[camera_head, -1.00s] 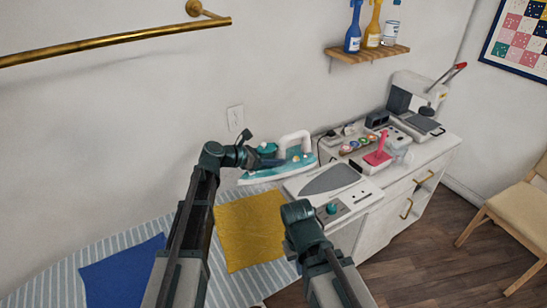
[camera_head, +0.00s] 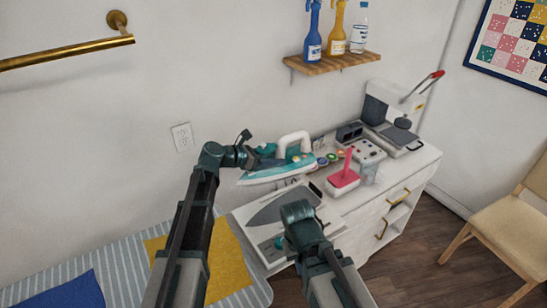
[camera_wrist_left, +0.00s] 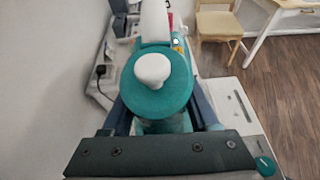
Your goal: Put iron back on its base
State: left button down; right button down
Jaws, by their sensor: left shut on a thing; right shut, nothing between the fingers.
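The teal and white iron (camera_head: 277,171) is held by my left gripper (camera_head: 254,157), which is shut on its rear end. In the left wrist view the iron's round teal rear part with a white knob (camera_wrist_left: 155,78) sits between the fingers. The iron's white handle (camera_head: 294,143) is on top. The iron appears above the back edge of the base (camera_head: 254,229), a white unit with a grey sloped plate; whether they touch cannot be told. My right gripper (camera_head: 299,213) is shut and empty, in front of the base and hiding part of it.
The pink-red holder (camera_head: 343,180) and several spools stand right of the base on the white cabinet (camera_head: 412,183). A heat press (camera_head: 395,110) stands at the back right. Yellow (camera_head: 228,268) and blue (camera_head: 62,291) cloths lie on the striped ironing surface (camera_head: 128,265). A chair stands at right.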

pick_arm(q)
jog(key=s+d+f+b, duration=0.1)
jog(key=s+f+b, duration=0.1)
jog(key=f+b, duration=0.1)
jog(key=s+d+f+b, duration=0.1)
jog(key=f+b, duration=0.3)
jog(key=s+f+b, duration=0.2)
jog(key=f+b, duration=0.2)
jog(key=shift+s+d+f, duration=0.1)
jog(key=shift+s+d, duration=0.25)
jog(key=shift+d, duration=0.05)
jog(key=shift+f+b, duration=0.55)
jog(key=shift+b, duration=0.05)
dwell(0.6)
jog(key=shift+c, duration=1.6)
grip_release()
jog(key=shift+o, duration=1.2)
jog(key=p+v, duration=0.5)
jog(key=v, duration=0.9)
